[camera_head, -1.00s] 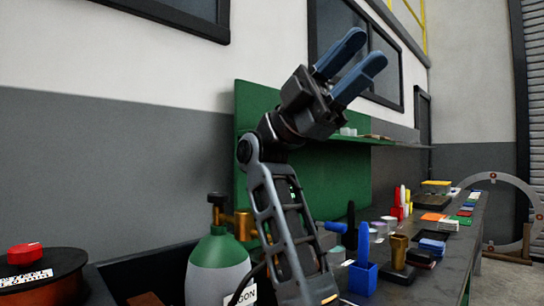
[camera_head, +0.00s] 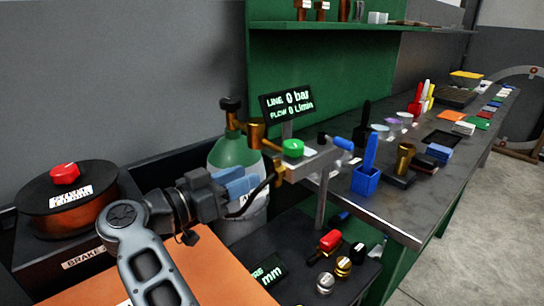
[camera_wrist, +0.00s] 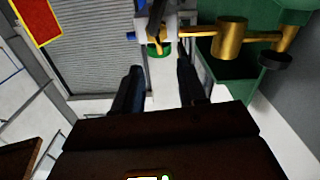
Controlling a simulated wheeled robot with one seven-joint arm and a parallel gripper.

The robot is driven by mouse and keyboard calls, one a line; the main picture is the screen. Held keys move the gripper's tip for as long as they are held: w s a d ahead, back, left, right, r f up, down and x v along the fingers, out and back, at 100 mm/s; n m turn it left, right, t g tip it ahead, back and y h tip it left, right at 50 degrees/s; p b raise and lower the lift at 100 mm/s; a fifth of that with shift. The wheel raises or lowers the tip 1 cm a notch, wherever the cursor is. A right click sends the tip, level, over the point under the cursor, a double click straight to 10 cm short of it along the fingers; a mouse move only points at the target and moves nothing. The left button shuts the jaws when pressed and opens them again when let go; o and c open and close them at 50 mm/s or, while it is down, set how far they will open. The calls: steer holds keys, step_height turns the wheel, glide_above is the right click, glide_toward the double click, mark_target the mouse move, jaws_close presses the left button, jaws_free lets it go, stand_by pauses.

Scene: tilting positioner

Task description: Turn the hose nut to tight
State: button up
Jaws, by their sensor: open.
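The hose nut appears to be the small brass piece (camera_head: 279,170) at the left end of a grey valve block, partly behind a dark hose. A green knob (camera_head: 292,149) sits on this block; it also shows in the wrist view (camera_wrist: 158,49). The block carries a blue lever (camera_head: 343,144). My gripper (camera_head: 252,182) is open, its blue fingers pointing right, just left of the brass piece. Whether they touch it I cannot tell. In the wrist view my fingers (camera_wrist: 160,78) are apart below the green knob, and the nut is not clearly distinguishable.
A green gas bottle (camera_head: 232,155) with a brass regulator (camera_head: 256,135) stands close behind my gripper. A display (camera_head: 287,102) reads 0 bar and 0 L/min. A copper-coloured reel (camera_head: 68,200) is at left. The bench (camera_head: 400,207) holds a blue holder (camera_head: 366,181).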

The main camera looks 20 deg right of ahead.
mark_target(273, 164)
steer(key=p+x, duration=0.1)
steer(key=x, duration=0.6)
steer(key=shift+d, duration=0.15)
steer(key=shift+c, duration=0.5)
jaws_close()
